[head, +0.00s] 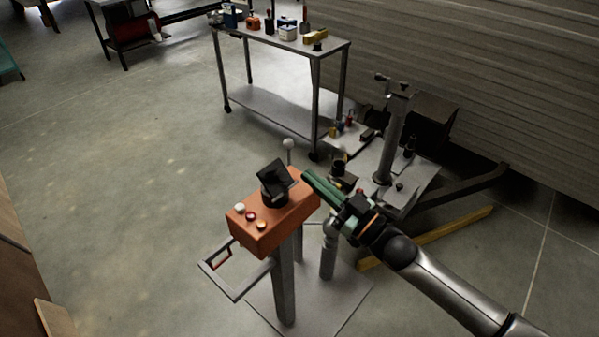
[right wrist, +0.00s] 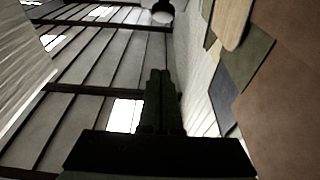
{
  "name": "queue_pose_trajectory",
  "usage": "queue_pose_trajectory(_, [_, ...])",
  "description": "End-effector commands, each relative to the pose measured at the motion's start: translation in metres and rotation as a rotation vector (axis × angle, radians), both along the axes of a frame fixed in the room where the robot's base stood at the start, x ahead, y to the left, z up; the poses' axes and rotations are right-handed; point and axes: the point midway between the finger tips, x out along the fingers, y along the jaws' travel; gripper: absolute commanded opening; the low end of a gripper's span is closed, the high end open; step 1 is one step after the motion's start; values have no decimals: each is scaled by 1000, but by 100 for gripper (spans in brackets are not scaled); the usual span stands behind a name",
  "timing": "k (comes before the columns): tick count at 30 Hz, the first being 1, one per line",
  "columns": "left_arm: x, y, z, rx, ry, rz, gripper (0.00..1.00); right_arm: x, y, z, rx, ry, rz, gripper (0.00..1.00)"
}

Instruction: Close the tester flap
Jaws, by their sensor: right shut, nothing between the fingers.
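The orange tester box (head: 262,228) stands on a grey post, with several round buttons on its front left top. Its black flap (head: 278,174) is raised and tilted up above a round dark socket (head: 274,198) on the box top. My right gripper (head: 309,177) comes in from the right with its green fingers shut and empty. The fingertips are just right of the flap in the picture; I cannot tell whether they touch it. In the right wrist view the shut fingers (right wrist: 161,74) point at the ceiling and the flap is not visible. My left gripper is out of view.
A grey handle frame (head: 235,286) sticks out at the box's front left. A grey pillar stand (head: 392,140) with a base plate is behind my right gripper, near a yellow beam (head: 455,232). A cart (head: 283,41) with tools stands behind. Open floor lies left.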

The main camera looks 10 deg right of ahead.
Motion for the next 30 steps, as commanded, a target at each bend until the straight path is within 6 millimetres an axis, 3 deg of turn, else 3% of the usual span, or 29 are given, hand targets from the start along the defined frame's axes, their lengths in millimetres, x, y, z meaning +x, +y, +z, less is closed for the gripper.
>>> queue_pose_trajectory(6, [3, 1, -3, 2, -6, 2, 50, -30, -23, -2, -1, 2, 0, 0])
queue_pose_trajectory(13, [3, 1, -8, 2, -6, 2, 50, -40, -34, -1, 0, 1, -8, 0])
queue_pose_trajectory(21, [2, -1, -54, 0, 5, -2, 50, -30, -61, -7, -37, 79, -100, 0])
queue_pose_trajectory(25, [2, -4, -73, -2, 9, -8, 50, -38, -60, -10, -82, 135, -79, 0])
queue_pose_trajectory(30, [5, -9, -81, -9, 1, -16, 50, -52, -51, -10, -134, 177, -20, 0])
